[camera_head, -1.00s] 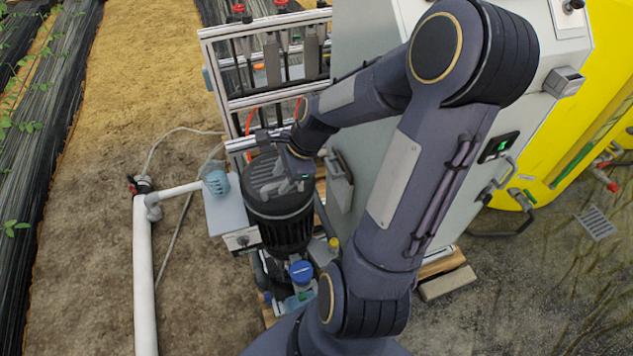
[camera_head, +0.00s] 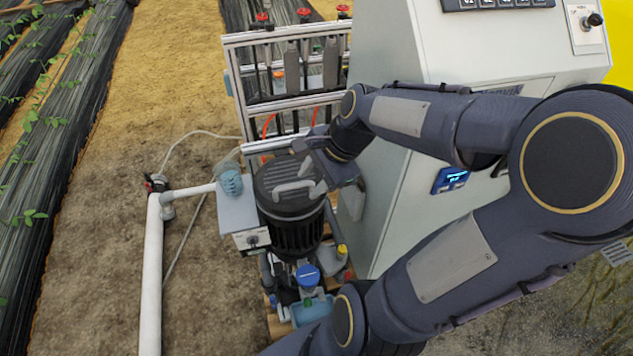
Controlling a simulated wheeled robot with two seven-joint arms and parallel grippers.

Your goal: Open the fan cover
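The fan cover (camera_head: 274,182) is the dark round cap on top of a black ribbed motor (camera_head: 296,238), left of the grey cabinet in the head view. It looks seated on the motor, and a light-grey bar (camera_head: 291,187) lies across its top. My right gripper (camera_head: 312,180) is over the right side of the cover, close to the bar's right end. The small grey fingers blend with the bar, so I cannot tell whether they touch it or how far apart they are. My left gripper is out of view.
A grey cabinet (camera_head: 400,215) stands close on the right, behind my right arm. A metal frame with valves (camera_head: 292,80) stands behind the motor. A small box (camera_head: 237,213) and a white pipe (camera_head: 150,275) are on the left. A blue-capped part (camera_head: 307,272) sits below the motor.

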